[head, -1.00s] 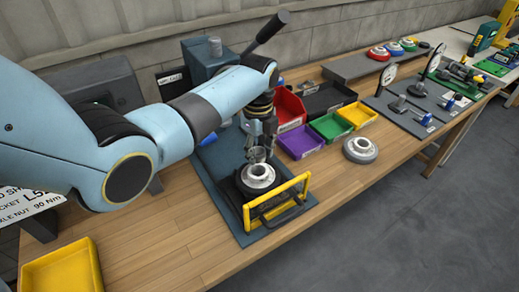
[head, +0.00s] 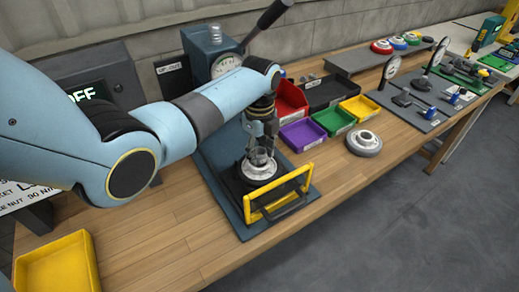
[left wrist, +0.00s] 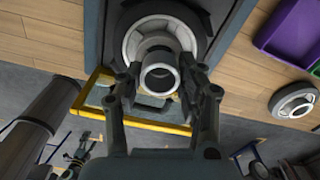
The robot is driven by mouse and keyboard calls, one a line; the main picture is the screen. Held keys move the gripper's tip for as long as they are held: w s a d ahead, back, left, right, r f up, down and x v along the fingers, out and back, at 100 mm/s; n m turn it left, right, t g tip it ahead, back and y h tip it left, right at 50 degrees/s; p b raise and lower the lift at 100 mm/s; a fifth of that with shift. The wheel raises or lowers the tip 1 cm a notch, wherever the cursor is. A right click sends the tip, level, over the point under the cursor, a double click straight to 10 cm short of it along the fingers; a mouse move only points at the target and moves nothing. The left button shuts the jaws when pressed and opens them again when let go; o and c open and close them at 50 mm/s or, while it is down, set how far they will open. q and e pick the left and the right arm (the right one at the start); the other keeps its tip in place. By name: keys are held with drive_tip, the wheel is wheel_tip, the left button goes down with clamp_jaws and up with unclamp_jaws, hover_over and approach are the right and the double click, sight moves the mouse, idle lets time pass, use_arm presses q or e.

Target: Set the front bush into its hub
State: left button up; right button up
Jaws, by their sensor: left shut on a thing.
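My left gripper (head: 262,150) is shut on the bush, a short grey ring (left wrist: 160,78) seen end-on between the two fingertips in the left wrist view. In the head view the bush (head: 260,157) is partly hidden by the fingers. The gripper points down over a pale round hub (head: 257,173), which sits in a black round seat on the blue-grey press base. In the left wrist view the hub (left wrist: 133,48) lies behind the bush, overlapped by it. I cannot tell whether the bush touches the hub. My right gripper is not in view.
A yellow guard frame (head: 278,194) stands at the front of the press base. The press column (head: 214,45), with a dial and lever, rises behind. Coloured bins (head: 332,120) and another grey hub (head: 364,143) are to the right. A yellow tray (head: 57,268) is front left.

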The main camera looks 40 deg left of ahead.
use_arm(q)
drive_tip(key=shift+f, duration=0.65)
idle(0.8)
drive_tip(key=shift+s, duration=0.1)
drive_tip(key=o, duration=1.3)
drive_tip(key=shift+f, duration=0.1)
wheel_tip(320, 180, up, 12)
